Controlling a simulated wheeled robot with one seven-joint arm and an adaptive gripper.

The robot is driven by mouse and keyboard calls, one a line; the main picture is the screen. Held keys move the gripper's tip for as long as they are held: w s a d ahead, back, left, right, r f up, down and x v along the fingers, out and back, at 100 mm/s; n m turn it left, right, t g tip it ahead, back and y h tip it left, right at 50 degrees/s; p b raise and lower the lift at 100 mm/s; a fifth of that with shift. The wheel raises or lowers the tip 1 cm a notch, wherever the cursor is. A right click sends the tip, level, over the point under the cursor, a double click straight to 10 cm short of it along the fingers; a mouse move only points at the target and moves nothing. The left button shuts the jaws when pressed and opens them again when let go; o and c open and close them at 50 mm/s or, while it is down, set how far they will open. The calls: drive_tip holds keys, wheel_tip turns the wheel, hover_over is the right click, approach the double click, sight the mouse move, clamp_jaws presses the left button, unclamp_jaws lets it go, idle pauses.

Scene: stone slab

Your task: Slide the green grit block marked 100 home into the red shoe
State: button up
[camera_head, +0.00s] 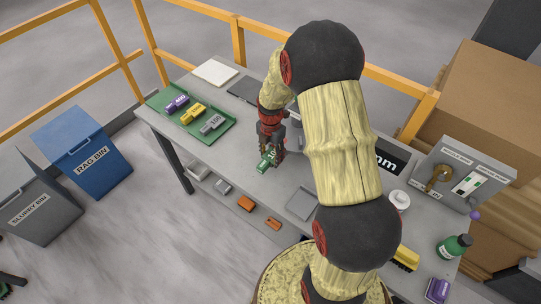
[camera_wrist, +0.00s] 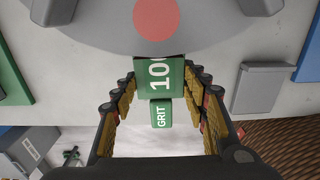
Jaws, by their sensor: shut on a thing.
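My gripper (camera_head: 271,153) is shut on the green grit block (camera_head: 265,161) above the front part of the stone slab bench. In the wrist view the block (camera_wrist: 159,78) sits between the two fingers (camera_wrist: 160,92), with "GRIT" and part of "100" showing. Its far end meets the rim of a grey rounded body (camera_wrist: 215,28) bearing a red disc (camera_wrist: 156,16). I cannot tell whether the block touches that body or lies under or over it. I cannot make out a red shoe for certain; my arm hides part of the bench.
A green tray (camera_head: 228,121) at the left holds purple, yellow and grey blocks. A grey plate (camera_head: 302,203) lies to the right of the gripper. Bins are on the floor at left.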

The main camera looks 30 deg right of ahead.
drive_tip(key=shift+w+d, duration=0.2)
drive_tip(key=shift+d, duration=0.25)
drive_tip(key=shift+w+d, duration=0.2)
drive_tip(key=shift+d, duration=0.25)
idle(0.4)
drive_tip(key=shift+a+r, duration=0.1)
drive_tip(key=shift+a, duration=0.1)
drive_tip(key=shift+s+a+r+p, duration=0.1)
drive_tip(key=shift+s+a+p, duration=0.2)
drive_tip(key=shift+a, duration=0.5)
drive_tip(key=shift+s+a+p, duration=0.1)
drive_tip(key=shift+s+a, duration=0.3)
drive_tip(key=shift+a, duration=0.4)
drive_tip(key=shift+f, duration=0.2)
idle(0.5)
drive_tip(key=shift+w+d, duration=0.35)
drive_tip(key=shift+d, duration=0.55)
drive_tip(key=shift+w+d, duration=0.35)
drive_tip(key=shift+d, duration=0.5)
idle(1.5)
drive_tip(key=shift+s+a+r, duration=0.1)
drive_tip(key=shift+a, duration=0.05)
drive_tip(key=shift+s+a+r+p, duration=0.1)
drive_tip(key=shift+s+a+p, duration=0.15)
drive_tip(key=shift+a, duration=0.55)
drive_tip(key=shift+s+a+p, duration=0.1)
drive_tip(key=shift+s+a, duration=0.25)
drive_tip(key=shift+a, duration=0.45)
